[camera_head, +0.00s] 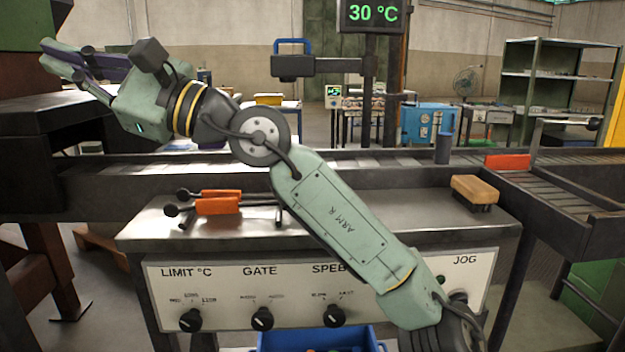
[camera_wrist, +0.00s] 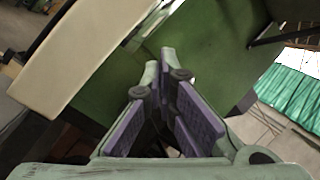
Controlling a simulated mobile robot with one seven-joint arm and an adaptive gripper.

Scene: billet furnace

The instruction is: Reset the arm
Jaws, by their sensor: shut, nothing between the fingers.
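My arm (camera_head: 335,210) reaches from the lower right up to the upper left of the head view, across the control bench. My gripper (camera_head: 62,58) is at the upper left, raised above the dark conveyor structure. It is shut and empty. In the wrist view, the purple-padded fingers of my gripper (camera_wrist: 164,78) point away with nothing held between them. Beyond them are a green surface (camera_wrist: 210,40) and a pale cream panel (camera_wrist: 85,50), apart from the fingers as far as I can tell.
The bench (camera_head: 365,221) holds orange-handled tools (camera_head: 218,206) and a wooden-backed brush (camera_head: 476,190). Its front panel (camera_head: 205,288) carries knobs. A roller conveyor (camera_head: 90,176) runs behind, with an orange block (camera_head: 506,161) at right. A 30 °C display (camera_head: 371,14) stands above.

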